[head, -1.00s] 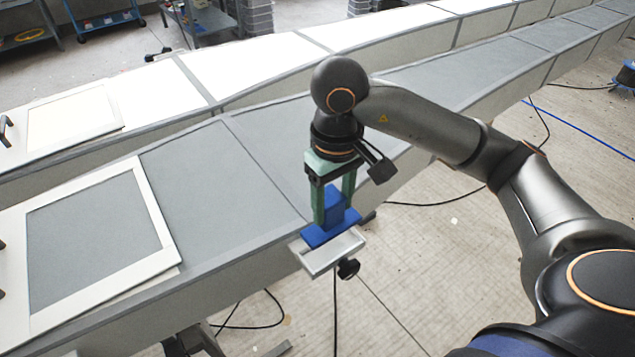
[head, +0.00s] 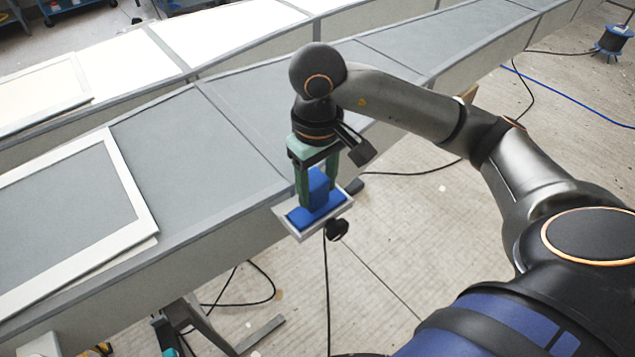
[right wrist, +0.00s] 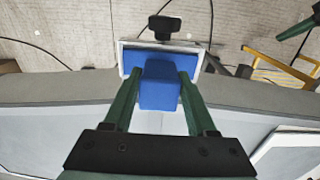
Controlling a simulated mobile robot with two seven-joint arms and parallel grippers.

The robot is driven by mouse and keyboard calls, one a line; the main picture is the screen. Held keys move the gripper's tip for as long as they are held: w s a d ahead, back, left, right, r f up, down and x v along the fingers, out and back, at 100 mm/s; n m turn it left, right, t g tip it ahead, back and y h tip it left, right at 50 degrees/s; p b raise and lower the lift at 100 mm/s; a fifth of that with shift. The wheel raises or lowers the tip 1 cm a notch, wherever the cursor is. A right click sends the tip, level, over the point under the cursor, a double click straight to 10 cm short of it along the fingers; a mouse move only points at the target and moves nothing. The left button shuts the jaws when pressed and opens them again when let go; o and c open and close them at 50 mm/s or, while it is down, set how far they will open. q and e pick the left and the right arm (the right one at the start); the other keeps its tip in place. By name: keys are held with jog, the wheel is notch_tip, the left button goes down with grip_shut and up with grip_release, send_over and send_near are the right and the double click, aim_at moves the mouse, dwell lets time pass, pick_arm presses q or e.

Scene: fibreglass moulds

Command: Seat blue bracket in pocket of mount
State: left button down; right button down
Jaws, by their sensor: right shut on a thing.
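The blue bracket (head: 318,205) has a flat base and an upright block. My right gripper (head: 318,190) is shut on the upright block, with one green finger on each side. The silver mount (head: 298,236) is a shallow rimmed tray at the edge of the grey mould, with a black knob under it. The bracket's base lies within the mount's rim. In the right wrist view the bracket (right wrist: 160,86) shows between the fingers (right wrist: 160,76), with the mount's rim (right wrist: 160,46) around its base. I cannot tell whether the base touches the pocket floor.
The long grey mould (head: 150,170) runs diagonally, with a pale frame (head: 140,200) on its left part. A white mould (head: 230,35) lies behind it. Black cables (head: 327,300) and a metal stand leg (head: 260,335) are on the floor below.

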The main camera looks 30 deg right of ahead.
jog(key=shift+f+b, duration=0.3)
dwell(0.5)
jog(key=shift+c, duration=0.6)
grip_release()
notch_tip(320, 180, up, 13)
jog(key=p, duration=0.2)
jog(key=shift+f, duration=0.2)
